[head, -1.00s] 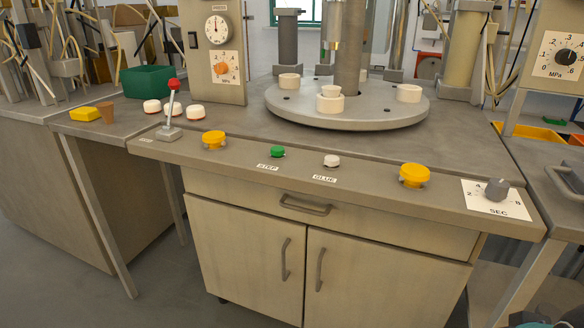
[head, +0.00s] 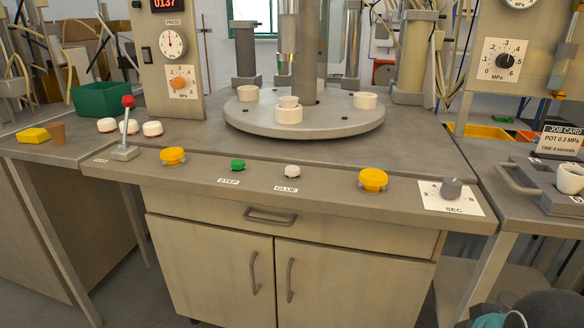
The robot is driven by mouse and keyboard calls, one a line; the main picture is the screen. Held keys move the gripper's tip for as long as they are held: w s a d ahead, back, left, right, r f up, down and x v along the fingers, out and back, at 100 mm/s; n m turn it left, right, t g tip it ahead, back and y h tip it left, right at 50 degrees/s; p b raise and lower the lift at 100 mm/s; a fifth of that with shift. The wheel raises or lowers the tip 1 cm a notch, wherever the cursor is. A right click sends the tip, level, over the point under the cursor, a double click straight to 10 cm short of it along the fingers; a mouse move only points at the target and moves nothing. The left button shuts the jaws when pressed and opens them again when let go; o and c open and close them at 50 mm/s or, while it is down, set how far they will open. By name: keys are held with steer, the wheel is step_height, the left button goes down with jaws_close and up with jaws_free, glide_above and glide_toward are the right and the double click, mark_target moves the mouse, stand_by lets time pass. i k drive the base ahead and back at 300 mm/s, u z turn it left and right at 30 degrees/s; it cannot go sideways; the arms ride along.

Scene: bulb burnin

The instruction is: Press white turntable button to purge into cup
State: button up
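The white button (head: 292,171), labelled GLUE, sits on the sloping front panel (head: 330,193) of the bench, right of the green STEP button (head: 238,165). Behind it is the round grey turntable (head: 335,121), with white ring holders on it. A small white cup (head: 289,101) stands in the front ring holder (head: 289,114). A clear-and-metal nozzle tube (head: 287,40) hangs above the turntable's near side. My gripper is not in view; dark and teal parts, seemingly of my arm, show at the bottom right corner.
Yellow buttons (head: 173,156) (head: 373,180) flank the panel. A red-knobbed lever (head: 127,125) stands at its left and a SEC dial (head: 451,188) at its right. The job card (head: 561,140) reads POT 0.3 MPa, TIME 4 seconds.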

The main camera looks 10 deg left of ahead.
mark_target(291, 170)
steer(key=z, duration=2.05)
steer(key=k, duration=1.2)
steer(key=u, duration=2.05)
